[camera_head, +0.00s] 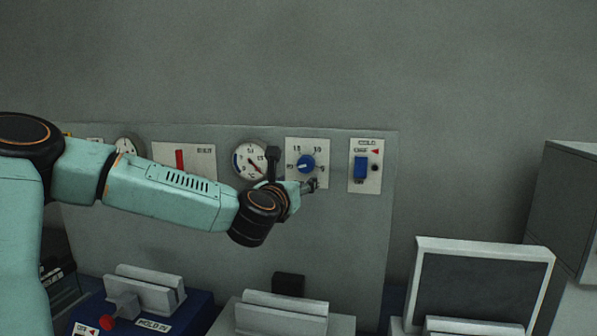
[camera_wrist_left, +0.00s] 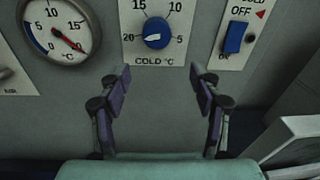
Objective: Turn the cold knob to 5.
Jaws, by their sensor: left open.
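The blue cold knob (camera_head: 307,163) sits on a white dial plate on the upright panel. In the left wrist view the knob (camera_wrist_left: 157,32) is above a "COLD °C" label, with 20 at its left, 15 and 10 above and 5 at its right. Its white pointer mark lies roughly sideways and seems to point left, toward 20. My left gripper (camera_head: 312,185) is just below the knob in the head view. In the left wrist view its two fingers (camera_wrist_left: 160,82) are wide apart and empty, below the knob and not touching it. My right gripper is not in view.
A blue cold switch (camera_head: 361,168) marked OFF is right of the knob. A round gauge (camera_head: 250,161) is to its left, partly behind my arm. Below stand a blue mold box (camera_head: 190,318), grey blocks (camera_head: 283,304) and a dark-faced framed panel (camera_head: 483,285).

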